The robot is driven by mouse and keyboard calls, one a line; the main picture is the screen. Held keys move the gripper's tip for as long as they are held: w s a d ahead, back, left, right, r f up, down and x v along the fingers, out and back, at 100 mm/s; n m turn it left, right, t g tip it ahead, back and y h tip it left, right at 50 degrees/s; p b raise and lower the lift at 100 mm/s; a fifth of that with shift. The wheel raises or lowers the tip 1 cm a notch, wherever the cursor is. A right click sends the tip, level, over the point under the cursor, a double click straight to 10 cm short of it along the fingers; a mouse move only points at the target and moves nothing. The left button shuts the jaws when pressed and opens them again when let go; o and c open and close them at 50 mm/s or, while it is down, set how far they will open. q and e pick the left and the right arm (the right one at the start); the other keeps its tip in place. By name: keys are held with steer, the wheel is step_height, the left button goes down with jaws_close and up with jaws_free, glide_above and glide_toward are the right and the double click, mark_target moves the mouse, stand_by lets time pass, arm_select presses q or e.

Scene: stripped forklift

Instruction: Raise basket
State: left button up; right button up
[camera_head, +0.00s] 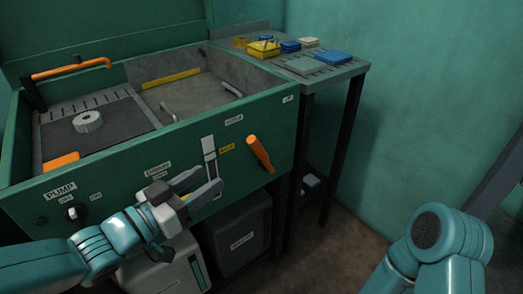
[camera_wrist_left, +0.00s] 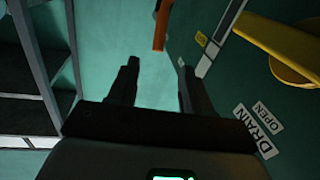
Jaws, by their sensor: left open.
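A green wash station has a sunken grey basin (camera_head: 205,98) with metal handles inside. A dark slotted plate (camera_head: 95,125) with a pale ridged round part (camera_head: 88,121) sits on its left; I cannot tell for sure which part is the basket. An orange lever (camera_head: 258,153) sticks out of the front panel, right of a white-edged slot (camera_head: 209,158). My left gripper (camera_head: 205,180) is open and empty before the panel, left of and below the lever. In the left wrist view, the lever (camera_wrist_left: 161,25) shows beyond the open fingers (camera_wrist_left: 158,72), apart from them. My right gripper is out of view.
A yellow handle (camera_wrist_left: 275,45) lies near the DRAIN label (camera_wrist_left: 253,130). A side shelf (camera_head: 335,75) holds blue and yellow items at the right. A dark box (camera_head: 237,238) and a light container (camera_head: 165,272) stand below the panel. Floor right of the shelf legs looks free.

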mark_target(259, 144)
arm_select(q)
steer(key=b+x, duration=0.1)
steer(key=x, duration=0.6)
steer(key=b+x, duration=0.1)
steer(key=x, duration=0.7)
steer(key=shift+f+b, duration=0.2)
steer(key=shift+b, duration=0.1)
steer(key=shift+w+d+r, duration=0.1)
steer(key=shift+w+d, duration=0.3)
steer(key=shift+w, duration=0.1)
jaws_close()
